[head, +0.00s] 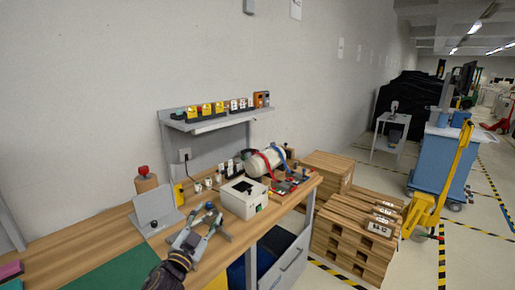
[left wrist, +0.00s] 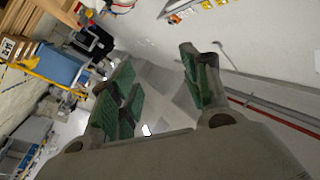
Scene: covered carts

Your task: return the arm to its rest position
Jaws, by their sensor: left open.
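My left gripper (head: 201,236) is in the lower middle of the head view, over the wooden workbench (head: 105,228). Its fingers are spread and nothing is held between them. In the left wrist view the same gripper (left wrist: 160,90) shows green finger pads standing well apart, with only wall and floor behind them. My right gripper is in neither view.
On the bench, a grey angled stand (head: 155,211) is left of my gripper and a white box (head: 243,198) right of it. A grey shelf (head: 218,120) hangs behind. Stacked wooden pallets (head: 352,239), a yellow pallet jack (head: 440,190) and a blue cart (head: 441,165) stand right.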

